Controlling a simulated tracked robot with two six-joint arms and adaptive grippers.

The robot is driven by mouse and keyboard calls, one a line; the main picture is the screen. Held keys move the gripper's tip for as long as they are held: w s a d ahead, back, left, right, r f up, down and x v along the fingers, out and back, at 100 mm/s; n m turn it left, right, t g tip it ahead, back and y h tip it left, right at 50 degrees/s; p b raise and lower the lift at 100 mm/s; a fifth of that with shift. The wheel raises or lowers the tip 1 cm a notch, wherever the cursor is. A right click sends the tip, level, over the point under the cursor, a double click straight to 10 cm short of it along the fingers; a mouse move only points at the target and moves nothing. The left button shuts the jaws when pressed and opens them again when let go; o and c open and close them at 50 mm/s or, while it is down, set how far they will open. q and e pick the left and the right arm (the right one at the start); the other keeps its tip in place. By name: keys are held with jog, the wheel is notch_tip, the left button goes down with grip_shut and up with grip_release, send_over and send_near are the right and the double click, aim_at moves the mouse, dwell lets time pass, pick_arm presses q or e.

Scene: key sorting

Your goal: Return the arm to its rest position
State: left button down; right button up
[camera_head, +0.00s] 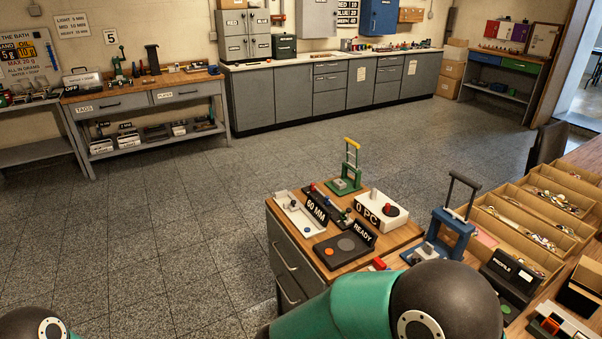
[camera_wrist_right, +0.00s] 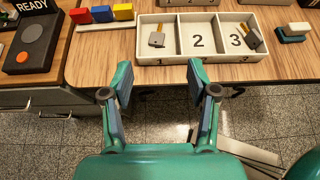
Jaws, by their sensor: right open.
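My right gripper (camera_wrist_right: 160,66) is open and empty in the right wrist view. Its two green fingers stand wide apart, just short of the front edge of a wooden bench (camera_wrist_right: 100,60). Ahead of them on the bench is a white tray (camera_wrist_right: 178,59) with compartments numbered 1, 2 and 3. A key with a grey head (camera_wrist_right: 156,40) lies in compartment 1 and a key with a dark head (camera_wrist_right: 253,37) lies in compartment 3. Compartment 2 looks empty. In the head view, green and black parts of my arms show along the bottom; neither gripper is visible there.
A dark READY box (camera_wrist_right: 30,45) and red, blue and yellow blocks (camera_wrist_right: 102,14) lie left of the tray. In the head view, a blue-framed press (camera_head: 449,232) and cardboard bins (camera_head: 530,220) stand on the right. Open floor (camera_head: 180,220) lies left of the bench.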

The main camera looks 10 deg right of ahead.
jog(key=s+f+m+g+y+p, duration=0.1)
jog(key=s+f+m+g+y, duration=0.4)
jog(key=s+f, duration=0.7)
jog(key=s+a+f+m+g+y+p, duration=0.25)
jog(key=s+a+f+m+y, duration=0.4)
jog(key=a+m+y, duration=0.35)
jog(key=w+d+f+m+t, duration=0.3)
jog(key=d+m, duration=0.1)
jog(key=m, duration=0.5)
jog(key=shift+w+m, duration=0.3)
jog(key=shift+t, duration=0.25)
